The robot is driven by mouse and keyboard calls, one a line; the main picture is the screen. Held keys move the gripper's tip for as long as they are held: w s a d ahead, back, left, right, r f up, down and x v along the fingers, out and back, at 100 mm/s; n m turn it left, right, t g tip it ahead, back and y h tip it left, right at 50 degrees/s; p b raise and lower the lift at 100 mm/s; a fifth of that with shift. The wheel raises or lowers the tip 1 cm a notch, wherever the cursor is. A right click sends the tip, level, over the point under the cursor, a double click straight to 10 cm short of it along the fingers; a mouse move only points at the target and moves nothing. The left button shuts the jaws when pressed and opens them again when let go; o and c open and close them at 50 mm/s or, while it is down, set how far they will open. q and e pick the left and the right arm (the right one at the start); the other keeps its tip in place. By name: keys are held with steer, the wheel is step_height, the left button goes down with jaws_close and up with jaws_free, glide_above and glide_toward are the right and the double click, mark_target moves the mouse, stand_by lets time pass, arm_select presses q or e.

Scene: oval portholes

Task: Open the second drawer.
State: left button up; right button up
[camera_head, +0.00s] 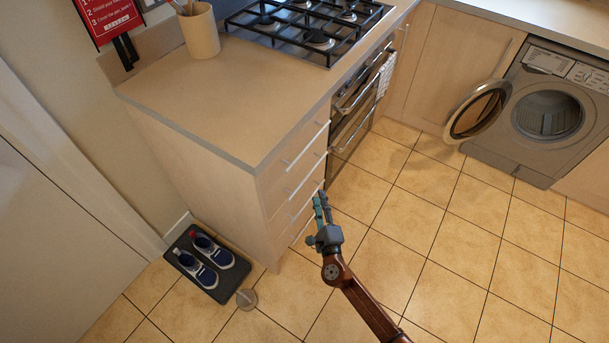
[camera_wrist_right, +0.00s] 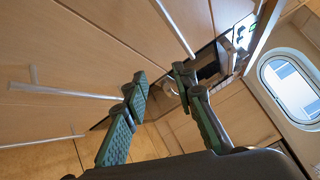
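The drawer unit (camera_head: 288,190) is a light wood stack of several drawers with thin metal bar handles, under the counter's front end. The second drawer from the top (camera_head: 292,181) looks shut, like the others. My right gripper (camera_head: 322,195) is in front of the stack, by the right ends of the lower handles. In the right wrist view its two green-padded fingers (camera_wrist_right: 160,93) are apart with nothing between them. One bar handle (camera_wrist_right: 65,91) ends close to the left finger; another handle (camera_wrist_right: 175,25) is above the fingers. Contact cannot be told. My left gripper is not in view.
The counter (camera_head: 225,90) with a beige pot (camera_head: 199,32) and gas hob (camera_head: 310,25) is above. An oven (camera_head: 355,100) stands right of the drawers. A washing machine (camera_head: 545,110) has its door open. Shoes lie on a dark mat (camera_head: 207,290). The tiled floor at right is clear.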

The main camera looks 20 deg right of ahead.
mark_target(309, 174)
steer(key=w+r+n+b, duration=0.1)
steer(key=w, duration=0.1)
steer(key=w+r+n+t+b, duration=0.1)
steer(key=w+r, duration=0.1)
steer(key=w, duration=0.1)
steer(key=w+a+r+n+b, duration=0.1)
steer(key=w, duration=0.2)
steer(key=shift+w+a+r, duration=0.1)
steer(key=shift+w+r, duration=0.05)
steer(key=shift+r, duration=0.1)
arm_select(q)
step_height(309, 174, up, 7)
steer(key=w+d, duration=0.1)
steer(key=shift+w+d+t+h, duration=0.25)
steer(key=shift+w+t+h, duration=0.05)
arm_select(e)
steer(key=shift+w+r, duration=0.15)
arm_select(q)
steer(key=shift+f, duration=0.1)
arm_select(e)
jaws_close()
